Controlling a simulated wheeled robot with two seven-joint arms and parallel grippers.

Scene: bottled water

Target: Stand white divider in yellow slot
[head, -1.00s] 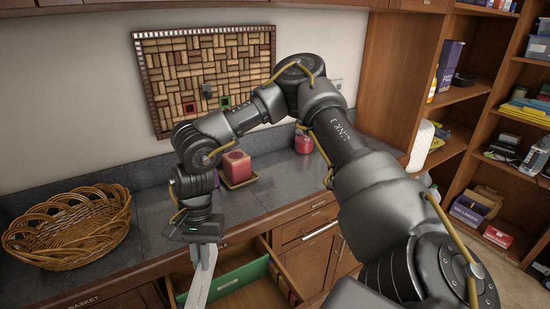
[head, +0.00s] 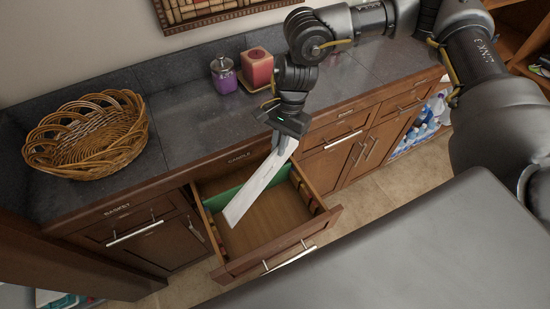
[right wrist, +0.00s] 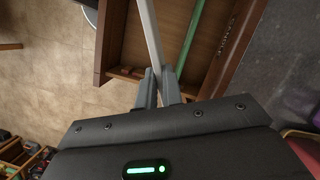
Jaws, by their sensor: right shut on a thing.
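The white divider (head: 258,185) is a long flat strip, held tilted above the open drawer (head: 322,222) in the head view. My right gripper (head: 281,146) is shut on its upper end. The right wrist view shows the fingers (right wrist: 159,82) closed on the white divider (right wrist: 149,28), which extends over the drawer. A green divider (head: 217,201) stands along the drawer's back side; it also shows in the right wrist view (right wrist: 193,40). Notched pieces (head: 307,193) line the drawer's right inner wall. I cannot make out a yellow slot. My left gripper is not in view.
A wicker basket (head: 85,140) stands on the grey counter (head: 190,125) at left. A purple jar (head: 223,75) and a red candle (head: 257,68) stand farther back. The drawer floor (head: 262,222) in front of the green divider looks bare.

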